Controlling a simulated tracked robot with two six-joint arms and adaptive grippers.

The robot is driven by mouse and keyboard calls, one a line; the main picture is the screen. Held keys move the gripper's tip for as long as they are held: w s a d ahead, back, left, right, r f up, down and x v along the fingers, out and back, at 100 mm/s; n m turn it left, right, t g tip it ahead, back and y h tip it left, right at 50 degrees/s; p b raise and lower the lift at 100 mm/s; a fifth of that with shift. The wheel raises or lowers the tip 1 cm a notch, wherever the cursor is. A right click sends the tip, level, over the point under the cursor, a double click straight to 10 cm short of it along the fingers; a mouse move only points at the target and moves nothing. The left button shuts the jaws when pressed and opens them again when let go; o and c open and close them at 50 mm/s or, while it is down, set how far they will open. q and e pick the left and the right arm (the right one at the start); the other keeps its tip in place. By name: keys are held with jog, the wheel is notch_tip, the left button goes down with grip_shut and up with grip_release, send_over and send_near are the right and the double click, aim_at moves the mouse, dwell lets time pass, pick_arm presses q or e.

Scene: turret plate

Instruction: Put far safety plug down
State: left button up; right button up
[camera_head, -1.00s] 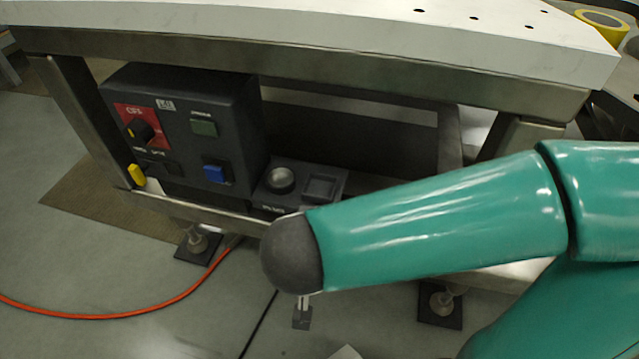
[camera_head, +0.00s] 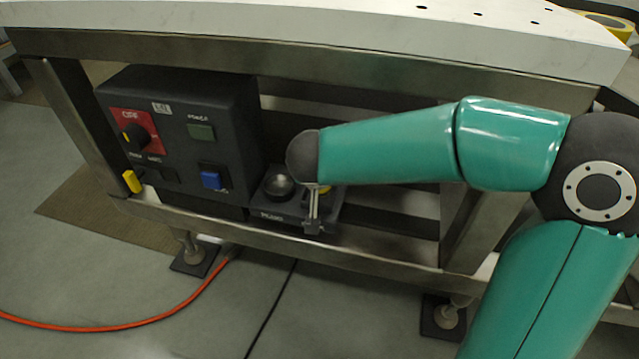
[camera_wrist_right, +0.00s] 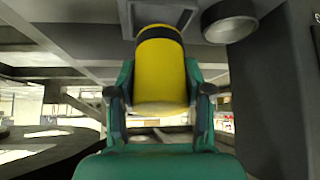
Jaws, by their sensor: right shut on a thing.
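The safety plug (camera_wrist_right: 160,70) is a yellow cylinder with a dark band near its far end. My right gripper (camera_wrist_right: 160,98) is shut on it, with one finger on each side. In the head view, a small piece of yellow (camera_head: 325,190) shows beside my rounded dark wrist, over the right part of the dark holder (camera_head: 270,212). The wrist hides most of the plug and the holder's square recess there. In the right wrist view, the plug's far end is close to a square recess (camera_wrist_right: 178,16); contact cannot be told. My left gripper is not in view.
A round metal cup (camera_head: 279,185) sits in the holder, left of my wrist. A dark control box (camera_head: 180,125) with a red OFF panel stands further left. A yellow tab (camera_head: 132,181) is at its lower left. The metal frame's lower rail (camera_head: 350,255) runs in front.

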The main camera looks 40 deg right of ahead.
jog(key=shift+f, duration=0.4)
jog(key=shift+w+d+f+b, duration=0.2)
jog(key=shift+f, duration=0.35)
jog(key=shift+w+d+f+b, duration=0.15)
jog(key=shift+f+b, duration=0.05)
jog(key=shift+f, duration=0.3)
jog(key=shift+w+d+r+g+y+p, duration=0.35)
jog(key=shift+g+y+p, duration=0.35)
jog(key=shift+p, duration=0.55)
jog(key=shift+w+g+y+p, duration=0.25)
jog(key=shift+g+y+p, duration=0.05)
jog(key=shift+g+p, duration=0.3)
jog(key=shift+d+f, duration=0.1)
jog(key=shift+f, duration=0.3)
jog(key=shift+f+b, duration=0.55)
jog(key=shift+f, duration=0.05)
